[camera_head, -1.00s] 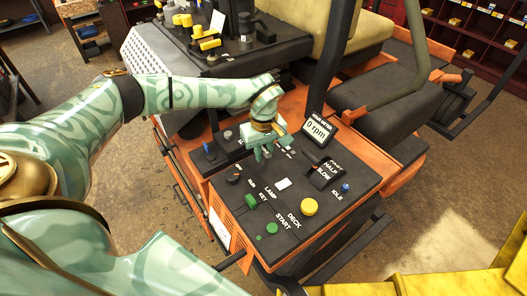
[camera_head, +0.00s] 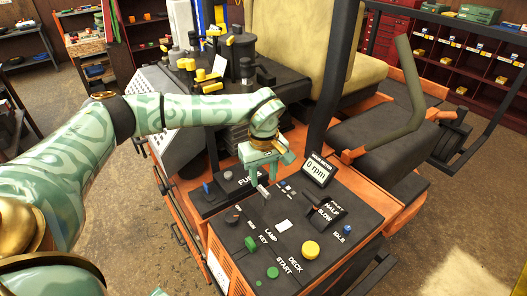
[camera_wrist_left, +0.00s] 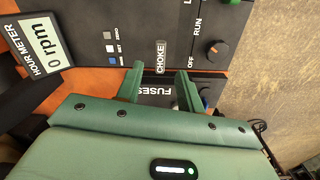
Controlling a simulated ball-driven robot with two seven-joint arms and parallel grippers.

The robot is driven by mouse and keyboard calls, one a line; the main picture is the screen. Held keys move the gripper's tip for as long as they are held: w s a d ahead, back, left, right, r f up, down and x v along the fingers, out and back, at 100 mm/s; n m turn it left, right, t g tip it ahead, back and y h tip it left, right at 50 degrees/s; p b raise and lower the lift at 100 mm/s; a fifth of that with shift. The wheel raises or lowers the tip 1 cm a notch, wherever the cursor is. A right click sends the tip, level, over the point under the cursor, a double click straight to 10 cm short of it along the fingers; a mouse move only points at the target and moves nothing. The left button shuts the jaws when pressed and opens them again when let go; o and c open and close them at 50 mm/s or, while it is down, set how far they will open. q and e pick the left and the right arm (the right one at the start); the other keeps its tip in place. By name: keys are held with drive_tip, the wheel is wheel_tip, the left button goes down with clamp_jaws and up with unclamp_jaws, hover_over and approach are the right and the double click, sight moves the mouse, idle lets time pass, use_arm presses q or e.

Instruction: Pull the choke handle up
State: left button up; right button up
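The choke handle (camera_head: 263,190) is a small grey piece on the dark control panel (camera_head: 240,222), just below my left gripper in the head view. In the left wrist view a small bar lettered CHOKE (camera_wrist_left: 160,57) lies just beyond the fingertips. How far the handle stands up from the panel I cannot tell. My left gripper (camera_head: 266,172) is over the panel. My right gripper is not in view.
The hour meter (camera_head: 318,169) reads 0 rpm and stands right of my gripper. A fuse panel (camera_head: 222,190) lies left.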

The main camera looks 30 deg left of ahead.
sight(263, 191)
use_arm(q)
wheel_tip(263, 191, up, 10)
drive_tip(key=shift+f, duration=0.15)
idle(0.6)
